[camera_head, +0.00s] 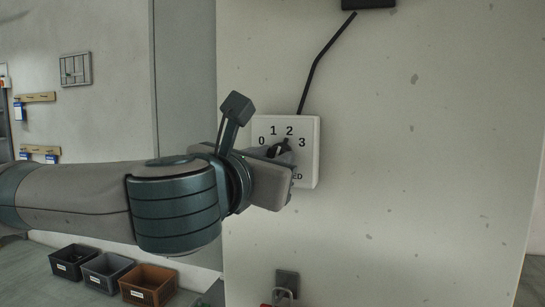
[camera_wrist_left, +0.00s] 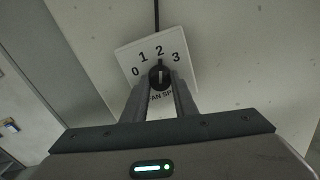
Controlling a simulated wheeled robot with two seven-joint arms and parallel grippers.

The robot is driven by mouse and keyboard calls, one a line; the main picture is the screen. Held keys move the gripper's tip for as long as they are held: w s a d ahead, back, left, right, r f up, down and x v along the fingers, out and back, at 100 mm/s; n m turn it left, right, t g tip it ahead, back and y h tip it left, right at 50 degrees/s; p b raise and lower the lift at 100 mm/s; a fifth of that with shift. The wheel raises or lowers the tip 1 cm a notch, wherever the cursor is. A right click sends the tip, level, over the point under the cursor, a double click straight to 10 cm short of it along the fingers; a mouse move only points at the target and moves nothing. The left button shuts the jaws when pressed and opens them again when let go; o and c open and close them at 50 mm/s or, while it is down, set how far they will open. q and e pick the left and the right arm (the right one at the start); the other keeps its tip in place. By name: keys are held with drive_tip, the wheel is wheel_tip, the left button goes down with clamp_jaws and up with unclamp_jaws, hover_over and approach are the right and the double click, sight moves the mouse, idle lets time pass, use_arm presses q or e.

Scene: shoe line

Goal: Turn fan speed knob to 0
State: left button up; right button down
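The fan speed dial plate (camera_head: 310,131) is white, fixed on a pale wall, with the numbers 0, 1, 2 and 3. The black knob (camera_head: 283,147) sits in its middle. My left gripper (camera_head: 287,160) reaches in from the left and partly covers the plate's lower left. In the left wrist view its two fingers (camera_wrist_left: 159,86) lie on either side of the knob. I cannot tell whether they press on it. My right gripper is not in view.
A black cable (camera_head: 316,66) runs up from the plate to a dark box (camera_head: 369,3). A dark fitting with a padlock (camera_head: 286,285) is low on the wall. Several bins (camera_head: 148,284) stand at lower left. The wall right of the plate is clear.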

use_arm(q)
drive_tip(key=shift+c, duration=0.9)
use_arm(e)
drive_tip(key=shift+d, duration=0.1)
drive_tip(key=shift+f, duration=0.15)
